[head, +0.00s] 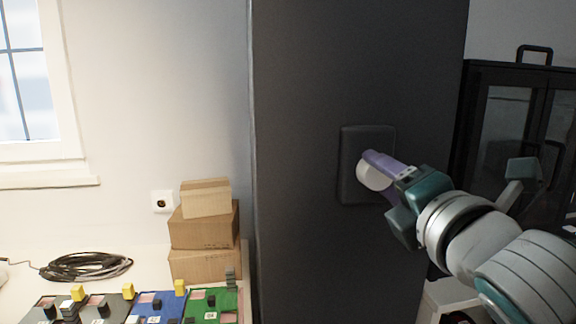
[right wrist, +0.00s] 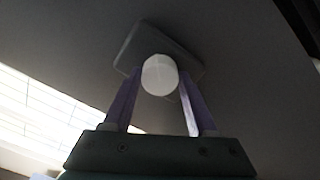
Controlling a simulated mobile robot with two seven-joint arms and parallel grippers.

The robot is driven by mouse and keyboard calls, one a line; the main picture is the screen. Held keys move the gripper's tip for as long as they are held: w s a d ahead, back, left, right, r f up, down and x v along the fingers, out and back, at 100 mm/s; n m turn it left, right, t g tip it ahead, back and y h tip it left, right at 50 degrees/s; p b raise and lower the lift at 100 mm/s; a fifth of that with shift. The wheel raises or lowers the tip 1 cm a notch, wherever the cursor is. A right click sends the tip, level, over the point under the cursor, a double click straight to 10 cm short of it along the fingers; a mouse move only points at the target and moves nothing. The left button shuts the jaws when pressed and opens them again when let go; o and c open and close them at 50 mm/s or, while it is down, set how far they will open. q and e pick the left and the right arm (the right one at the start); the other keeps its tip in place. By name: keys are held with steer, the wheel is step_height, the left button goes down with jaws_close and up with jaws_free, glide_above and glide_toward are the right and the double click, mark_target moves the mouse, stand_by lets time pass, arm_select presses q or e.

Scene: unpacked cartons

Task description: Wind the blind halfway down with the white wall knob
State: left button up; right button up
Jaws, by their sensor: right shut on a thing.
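The white wall knob (head: 370,178) sits on a dark plate (head: 348,190) on a dark grey upright panel. My right gripper (head: 376,168) reaches it from the right with its purple fingers on either side of it, shut on it. In the right wrist view the round knob (right wrist: 160,75) shows between the two purple fingers, in front of its plate (right wrist: 143,42). Part of the window (head: 22,80) shows at the far left of the head view, with no blind seen over that part. My left gripper is not in view.
Stacked cardboard boxes (head: 204,232) stand left of the dark panel (head: 300,90). A coiled black cable (head: 86,266) and coloured trays with small blocks lie on the surface at lower left. A black glass-doored cabinet (head: 500,110) stands at the right, behind my arm.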

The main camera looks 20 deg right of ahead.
steer(key=m+p, duration=0.1)
steer(key=m, duration=0.3)
steer(key=m+p, duration=0.1)
steer(key=m, duration=0.2)
steer(key=shift+m, duration=0.3)
steer(key=m+p, duration=0.2)
steer(key=m, duration=0.4)
steer(key=m+p, duration=0.1)
steer(key=m, duration=0.3)
steer(key=m+p, duration=0.1)
steer(key=m, duration=0.2)
steer(key=shift+m, duration=0.3)
steer(key=m+p, duration=0.1)
steer(key=m, duration=0.2)
steer(key=shift+f, duration=0.1)
steer(key=shift+m+p, duration=0.3)
steer(key=shift+m, duration=1.5)
